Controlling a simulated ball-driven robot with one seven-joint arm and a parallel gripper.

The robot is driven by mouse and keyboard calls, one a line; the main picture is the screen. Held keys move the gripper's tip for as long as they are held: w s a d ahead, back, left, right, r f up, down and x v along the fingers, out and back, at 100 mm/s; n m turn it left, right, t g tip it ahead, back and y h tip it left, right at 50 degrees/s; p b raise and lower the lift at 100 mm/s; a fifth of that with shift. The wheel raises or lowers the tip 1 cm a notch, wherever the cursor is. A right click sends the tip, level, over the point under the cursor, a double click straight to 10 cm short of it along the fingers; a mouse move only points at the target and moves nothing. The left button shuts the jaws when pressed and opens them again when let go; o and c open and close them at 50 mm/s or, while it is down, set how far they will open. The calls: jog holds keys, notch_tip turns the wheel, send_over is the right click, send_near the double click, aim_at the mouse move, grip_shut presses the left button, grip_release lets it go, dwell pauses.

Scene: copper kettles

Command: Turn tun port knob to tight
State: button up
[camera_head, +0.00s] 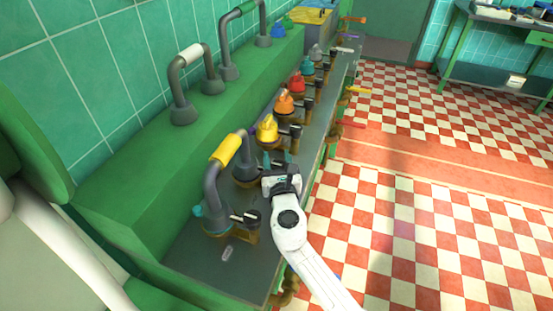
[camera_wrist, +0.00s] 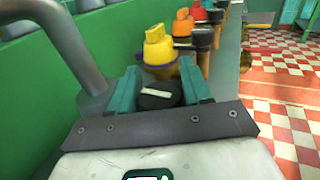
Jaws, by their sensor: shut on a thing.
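My gripper (camera_head: 276,161) is at the row of pipes and valves on the bench, beside the pipe with the yellow sleeve. In the wrist view its two teal fingers (camera_wrist: 160,88) stand on either side of a black round knob (camera_wrist: 157,98) with a white bar on top, and they are shut on it. The white bar lies roughly crosswise in that view.
A similar black knob (camera_head: 245,217) with white marks sits nearer on the bench. A grey pipe (camera_wrist: 75,50) rises close on the left of the gripper. Yellow (camera_head: 267,130), orange (camera_head: 285,103) and red (camera_head: 298,82) valves stand beyond. The checkered floor (camera_head: 430,200) at right is clear.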

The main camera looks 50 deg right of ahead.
dwell(0.4)
jog(key=o, duration=1)
jog(key=shift+c, duration=0.2)
jog(key=v, duration=1)
jog(key=shift+s+a+b, duration=0.25)
jog(key=shift+a+b, duration=0.05)
jog(key=shift+b, duration=0.05)
